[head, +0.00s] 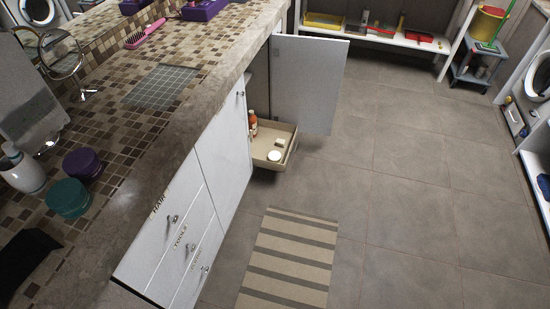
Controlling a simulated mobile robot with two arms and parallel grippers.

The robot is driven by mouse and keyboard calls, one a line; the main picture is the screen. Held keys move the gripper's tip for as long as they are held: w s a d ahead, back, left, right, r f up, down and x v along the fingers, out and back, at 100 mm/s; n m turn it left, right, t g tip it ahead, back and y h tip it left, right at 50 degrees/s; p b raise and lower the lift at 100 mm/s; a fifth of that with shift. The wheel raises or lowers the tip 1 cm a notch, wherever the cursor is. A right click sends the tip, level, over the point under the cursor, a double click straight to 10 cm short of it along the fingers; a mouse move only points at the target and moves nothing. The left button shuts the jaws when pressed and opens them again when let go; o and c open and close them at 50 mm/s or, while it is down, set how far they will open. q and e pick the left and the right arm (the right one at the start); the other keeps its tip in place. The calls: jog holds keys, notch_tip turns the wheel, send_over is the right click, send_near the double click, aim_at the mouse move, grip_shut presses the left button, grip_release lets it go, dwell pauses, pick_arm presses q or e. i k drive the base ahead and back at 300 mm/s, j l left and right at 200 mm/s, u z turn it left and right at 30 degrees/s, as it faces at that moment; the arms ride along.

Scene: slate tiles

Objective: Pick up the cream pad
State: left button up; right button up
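A small round whitish pad (274,156) lies in the beige pull-out tray (264,163) of the open cabinet; it looks cream-coloured, but it is too small to tell for sure that it is the cream pad. Another small pale item (280,143) lies behind it in the same tray. An orange-brown bottle (253,122) stands at the tray's back left. Neither of my grippers shows in the head view.
The open cabinet door (311,82) stands out behind the tray. The tiled counter (110,145) runs along the left, with purple (82,164) and teal (68,197) jars. A striped mat (290,258) lies on the floor; the tiles to the right are clear.

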aim_at(280, 143)
jog(key=i+l+u, duration=0.1)
jog(key=u, duration=0.95)
jog(key=i+l+u, duration=0.15)
jog(key=l+u, duration=0.25)
jog(key=l, duration=0.35)
jog(key=l+u, duration=0.45)
jog(key=l, duration=0.35)
jog(key=l+u, duration=0.4)
jog(key=l, duration=0.4)
jog(key=k, duration=0.05)
